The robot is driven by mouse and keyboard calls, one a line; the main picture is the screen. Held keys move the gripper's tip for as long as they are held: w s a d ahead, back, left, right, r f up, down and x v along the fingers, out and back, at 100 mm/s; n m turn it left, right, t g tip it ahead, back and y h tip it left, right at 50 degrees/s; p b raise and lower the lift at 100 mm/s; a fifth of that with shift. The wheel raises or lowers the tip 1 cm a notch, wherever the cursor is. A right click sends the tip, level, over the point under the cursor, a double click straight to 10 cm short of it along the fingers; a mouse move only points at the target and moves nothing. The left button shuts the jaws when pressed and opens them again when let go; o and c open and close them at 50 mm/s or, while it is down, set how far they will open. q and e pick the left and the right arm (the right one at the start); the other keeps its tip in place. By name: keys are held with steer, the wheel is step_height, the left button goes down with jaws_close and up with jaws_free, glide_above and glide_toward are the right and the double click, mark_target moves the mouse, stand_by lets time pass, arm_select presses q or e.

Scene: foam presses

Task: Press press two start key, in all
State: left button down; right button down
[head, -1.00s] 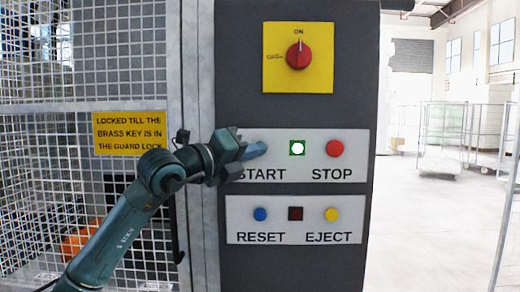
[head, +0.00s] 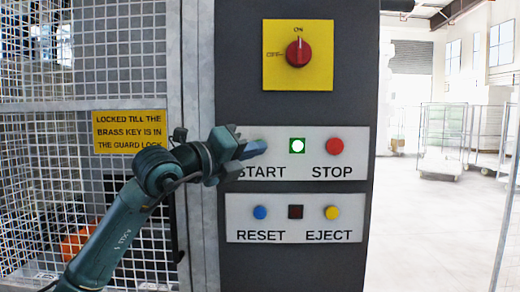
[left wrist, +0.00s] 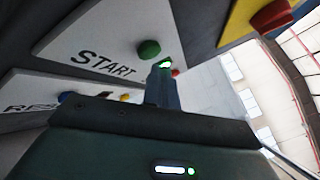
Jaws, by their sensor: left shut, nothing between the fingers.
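The start key (left wrist: 149,49) is a green round button above the word START in the left wrist view. In the head view it is mostly hidden behind my left gripper (head: 262,148). That gripper is shut and empty, its fingertips at the upper plate, close to the key. In the left wrist view the shut fingers (left wrist: 163,85) end just beside and below the key; touching cannot be made out for sure. A lamp (head: 297,146) with a green square frame glows white right of the key. My right gripper is not in view.
The red stop button (head: 335,146) is right of the lamp. Below are a blue reset button (head: 260,212), a dark square (head: 295,212) and a yellow eject button (head: 331,212). A red rotary switch (head: 298,53) is above. A mesh guard (head: 60,60) stands left.

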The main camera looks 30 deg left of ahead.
arm_select(q)
steer(key=shift+s+d+b, duration=0.25)
steer(key=shift+s+d, duration=0.2)
steer(key=shift+s, duration=0.25)
steer(key=shift+s+d+b, duration=0.3)
steer(key=shift+s+d, duration=0.15)
steer(key=shift+s, duration=0.3)
steer(key=shift+s+d+b, duration=0.25)
steer(key=shift+s+d, duration=0.2)
steer(key=shift+s, duration=0.25)
